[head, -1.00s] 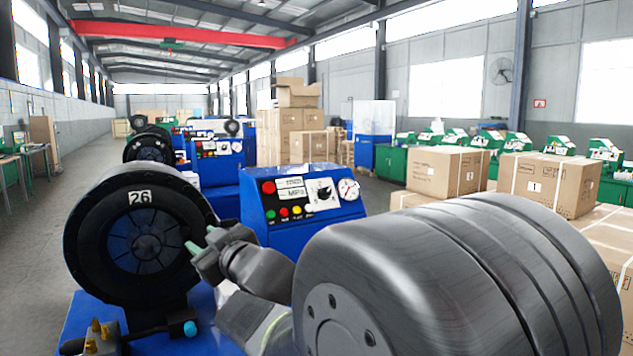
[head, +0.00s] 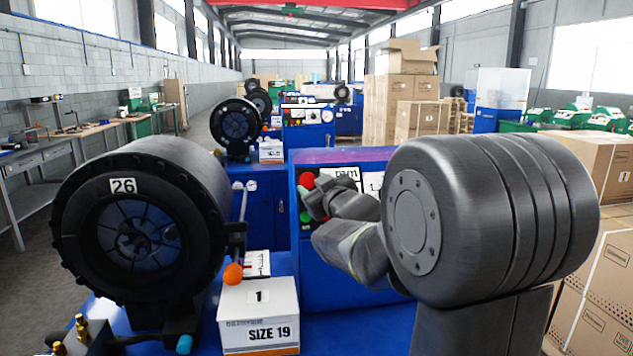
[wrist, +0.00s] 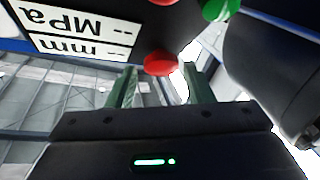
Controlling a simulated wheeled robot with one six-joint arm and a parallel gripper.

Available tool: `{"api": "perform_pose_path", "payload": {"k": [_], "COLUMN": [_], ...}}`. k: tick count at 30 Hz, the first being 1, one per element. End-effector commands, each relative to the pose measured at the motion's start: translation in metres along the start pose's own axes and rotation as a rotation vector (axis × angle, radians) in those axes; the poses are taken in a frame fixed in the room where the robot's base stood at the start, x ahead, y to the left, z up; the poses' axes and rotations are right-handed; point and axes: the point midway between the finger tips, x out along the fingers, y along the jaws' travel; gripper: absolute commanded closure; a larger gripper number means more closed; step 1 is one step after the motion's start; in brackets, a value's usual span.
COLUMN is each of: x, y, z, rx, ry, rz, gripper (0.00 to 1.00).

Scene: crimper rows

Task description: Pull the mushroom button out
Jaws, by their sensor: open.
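The red mushroom button (head: 306,179) sits at the upper left of the blue machine's control panel, just past my gripper in the head view. In the wrist view, the red mushroom button (wrist: 160,63) shows between and beyond the tips of my two green fingers. My gripper (wrist: 162,78) is open with nothing held. It is close in front of the button; I cannot tell if the fingers reach around its head. In the head view my gripper (head: 314,200) covers part of the panel.
A white label plate with upside-down "MPa" and "mm" (wrist: 80,32) lies beside the button. A green button (wrist: 220,9) and another red one are near the top edge. A black crimper head marked 26 (head: 125,230) and a SIZE 19 box (head: 258,318) stand left.

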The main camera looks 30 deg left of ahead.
Motion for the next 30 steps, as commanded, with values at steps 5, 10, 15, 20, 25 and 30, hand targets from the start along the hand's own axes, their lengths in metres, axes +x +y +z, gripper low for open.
{"api": "perform_pose_path", "payload": {"k": [5,10,15,20,25,30], "x": [0.019,0.024,0.025,0.024,0.024,0.018], "y": [0.000,0.000,0.000,0.000,0.000,0.000], "z": [-0.001,0.000,0.000,0.000,0.000,-0.005], "rx": [0.001,0.001,0.001,0.001,0.000,-0.001], "ry": [0.000,-0.001,-0.001,0.000,0.000,0.002], "rz": [0.000,0.000,0.000,0.000,0.000,0.001], "gripper": [0.53,0.53,0.53,0.73,1.00,1.00]}}
